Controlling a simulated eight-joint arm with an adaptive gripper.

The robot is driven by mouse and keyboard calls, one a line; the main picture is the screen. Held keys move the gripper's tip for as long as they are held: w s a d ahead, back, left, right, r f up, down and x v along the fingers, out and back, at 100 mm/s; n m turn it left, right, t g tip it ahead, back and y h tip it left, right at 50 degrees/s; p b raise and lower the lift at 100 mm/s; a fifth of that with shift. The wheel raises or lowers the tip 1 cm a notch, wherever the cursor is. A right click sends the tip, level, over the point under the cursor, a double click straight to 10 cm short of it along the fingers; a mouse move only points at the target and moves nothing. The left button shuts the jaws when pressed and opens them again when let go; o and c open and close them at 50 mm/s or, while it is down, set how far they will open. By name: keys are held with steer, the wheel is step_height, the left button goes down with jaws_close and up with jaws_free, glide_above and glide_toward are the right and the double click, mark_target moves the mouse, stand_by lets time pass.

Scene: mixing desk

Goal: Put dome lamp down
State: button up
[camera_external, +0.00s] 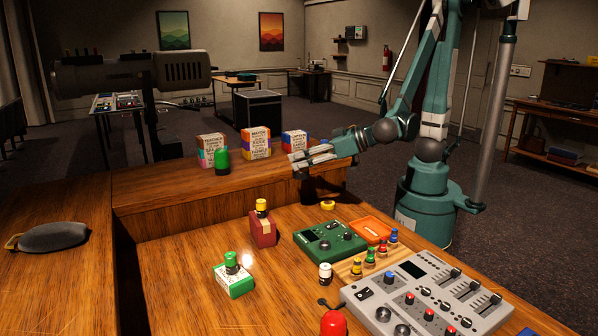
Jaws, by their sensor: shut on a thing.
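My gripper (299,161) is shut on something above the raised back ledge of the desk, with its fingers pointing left. I cannot tell for sure which thing is the dome lamp. A red dome (333,323) stands at the near edge, partly cut off by the frame. A green domed piece (231,262) sits on a green and white box (234,281) on the desk.
A red box with a yellow top (263,229), a green device (330,241), small bottles (370,258) and a grey mixer (425,295) occupy the desk.

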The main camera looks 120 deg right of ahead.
step_height(320, 180, up, 14)
steer(key=f, duration=0.1)
steer(key=p, duration=0.8)
glide_above(262, 166)
steer(key=shift+d+f, duration=0.15)
steer(key=shift+f, duration=0.95)
steer(key=shift+d+f, duration=0.15)
steer(key=shift+f, duration=0.95)
steer(key=shift+f+b, duration=0.65)
steer(key=shift+f, duration=2.25)
steer(key=shift+f+b, duration=0.45)
steer(key=shift+f, duration=1.65)
steer(key=shift+f, duration=0.2)
